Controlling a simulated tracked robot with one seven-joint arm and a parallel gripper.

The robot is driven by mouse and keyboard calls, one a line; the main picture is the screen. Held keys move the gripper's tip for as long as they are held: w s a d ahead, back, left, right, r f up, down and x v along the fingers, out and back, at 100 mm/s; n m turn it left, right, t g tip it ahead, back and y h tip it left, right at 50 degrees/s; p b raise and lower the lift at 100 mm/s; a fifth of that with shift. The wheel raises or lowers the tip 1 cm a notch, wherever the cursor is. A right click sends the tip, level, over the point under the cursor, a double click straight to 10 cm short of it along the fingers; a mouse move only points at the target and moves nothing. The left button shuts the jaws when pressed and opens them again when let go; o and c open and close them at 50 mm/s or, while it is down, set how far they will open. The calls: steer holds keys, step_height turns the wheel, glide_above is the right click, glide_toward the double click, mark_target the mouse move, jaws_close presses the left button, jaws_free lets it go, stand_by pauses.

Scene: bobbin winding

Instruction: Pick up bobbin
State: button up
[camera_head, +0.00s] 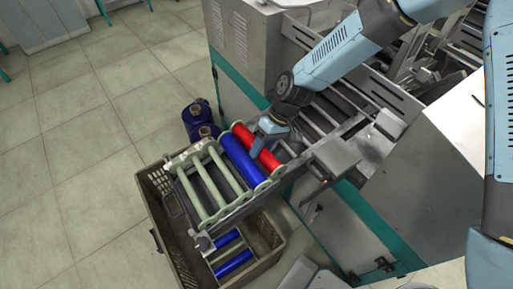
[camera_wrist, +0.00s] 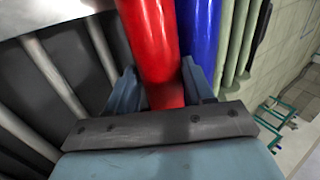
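The red bobbin (camera_head: 256,146) lies on the rack at the machine's edge, with its length running along the rods. My gripper (camera_head: 269,139) is over the red bobbin in the head view. In the wrist view, my gripper's two fingers (camera_wrist: 160,80) stand on either side of the red bobbin (camera_wrist: 150,40). Whether they press on it cannot be told. A blue bobbin (camera_head: 242,160) lies right beside the red one, and it also shows in the wrist view (camera_wrist: 199,35), close to the right finger. The red bobbin's lower part is hidden by my gripper.
Pale green rods (camera_head: 205,187) fill the rack's left part. A crate (camera_head: 147,187) under the rack holds blue bobbins (camera_head: 233,263). More dark blue spools (camera_head: 196,112) stand on the floor beside the machine. The grey machine (camera_head: 240,40) takes up the right side.

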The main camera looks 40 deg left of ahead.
steer(key=c, duration=0.8)
